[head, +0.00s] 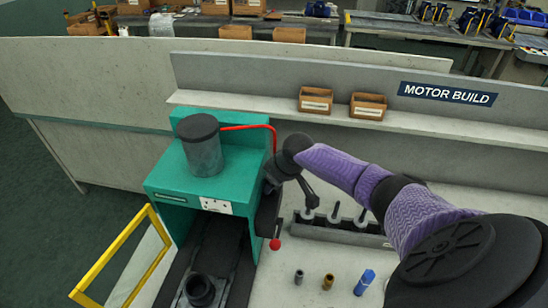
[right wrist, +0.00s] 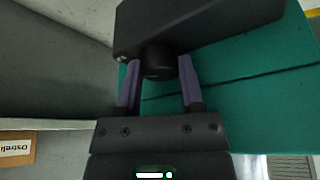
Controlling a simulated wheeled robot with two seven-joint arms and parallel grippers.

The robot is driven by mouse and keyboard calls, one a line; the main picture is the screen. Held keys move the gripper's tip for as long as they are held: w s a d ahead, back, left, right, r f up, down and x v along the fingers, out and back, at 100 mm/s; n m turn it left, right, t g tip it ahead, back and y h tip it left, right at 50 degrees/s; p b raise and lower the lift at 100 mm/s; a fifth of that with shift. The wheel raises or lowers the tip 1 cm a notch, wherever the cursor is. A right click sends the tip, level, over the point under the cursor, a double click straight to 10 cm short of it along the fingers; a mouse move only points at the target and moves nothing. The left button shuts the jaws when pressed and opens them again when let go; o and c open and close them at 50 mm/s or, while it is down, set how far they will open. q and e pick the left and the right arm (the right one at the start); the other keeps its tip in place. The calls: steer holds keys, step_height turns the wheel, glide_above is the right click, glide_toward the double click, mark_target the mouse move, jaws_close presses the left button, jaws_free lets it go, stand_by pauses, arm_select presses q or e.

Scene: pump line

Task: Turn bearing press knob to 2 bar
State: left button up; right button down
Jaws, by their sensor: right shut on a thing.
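The bearing press (head: 178,183) is a teal frame with a dark grey cylinder (head: 203,150) on top and a red hose to its right side. In the right wrist view, a short black knob (right wrist: 160,62) sticks out from a dark box (right wrist: 205,28) beside the teal wall. My right gripper (right wrist: 159,82) has its two purple fingers on either side of this knob and is shut on it. In the head view, the right gripper (head: 268,187) is at the press's right side, and the knob is hidden there. No pressure reading is legible. My left gripper is not in view.
A yellow-framed guard door (head: 95,282) stands open at the press's left. A red ball lever (head: 275,244) hangs at its right front. A grey rack (head: 340,232) and several small parts, including a blue one (head: 364,283), are on the bench. Two bins (head: 316,101) sit on the shelf.

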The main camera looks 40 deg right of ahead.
steer(key=shift+c, duration=1.1)
jaws_free()
